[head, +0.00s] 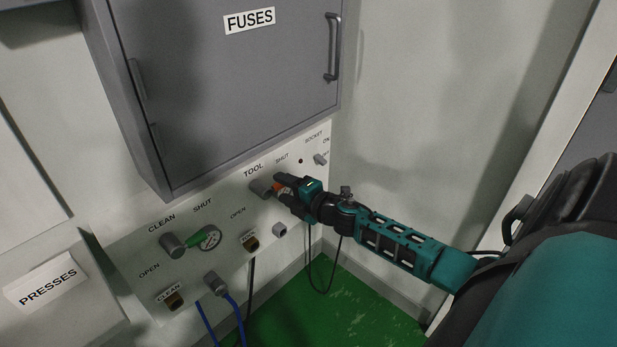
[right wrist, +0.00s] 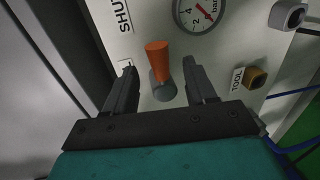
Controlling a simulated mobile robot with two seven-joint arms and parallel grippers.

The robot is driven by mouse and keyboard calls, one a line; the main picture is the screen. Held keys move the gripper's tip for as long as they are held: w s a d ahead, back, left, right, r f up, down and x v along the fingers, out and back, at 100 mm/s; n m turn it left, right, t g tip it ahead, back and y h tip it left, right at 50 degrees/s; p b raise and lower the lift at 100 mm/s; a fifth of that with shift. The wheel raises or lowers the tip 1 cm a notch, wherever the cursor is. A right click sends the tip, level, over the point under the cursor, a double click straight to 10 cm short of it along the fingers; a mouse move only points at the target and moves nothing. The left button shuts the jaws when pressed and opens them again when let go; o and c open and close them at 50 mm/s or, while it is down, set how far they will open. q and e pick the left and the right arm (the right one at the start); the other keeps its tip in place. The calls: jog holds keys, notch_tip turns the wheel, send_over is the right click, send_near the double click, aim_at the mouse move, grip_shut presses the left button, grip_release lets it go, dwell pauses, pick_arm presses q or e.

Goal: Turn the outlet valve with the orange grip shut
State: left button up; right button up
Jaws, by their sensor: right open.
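The outlet valve labelled TOOL has a grey hub (head: 261,188) on the white panel, with an orange grip (head: 278,186) mostly hidden by my right gripper (head: 283,187). In the right wrist view the orange grip (right wrist: 157,55) stands out from the grey hub (right wrist: 163,90), pointing up in the picture. My right gripper (right wrist: 159,68) is open there, one finger on each side of the grip, with a visible gap on both sides. The word SHUT (right wrist: 123,12) is at the upper left, and a gauge (right wrist: 199,12) is at the upper right. My left gripper is not in view.
A grey FUSES cabinet (head: 225,90) juts out above the panel. A green-gripped CLEAN valve (head: 196,242) and its gauge (head: 210,238) are to the left. Blue hoses (head: 236,316) hang below. A TOOL socket (right wrist: 255,78) is beside the valve. A side wall (head: 420,130) stands at right.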

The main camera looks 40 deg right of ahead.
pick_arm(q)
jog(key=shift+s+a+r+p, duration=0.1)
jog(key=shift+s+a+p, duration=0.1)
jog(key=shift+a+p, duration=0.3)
pick_arm(e)
jog(key=v, duration=0.9)
jog(key=shift+s, duration=0.3)
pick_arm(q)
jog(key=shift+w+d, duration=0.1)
pick_arm(e)
jog(key=shift+a, duration=0.1)
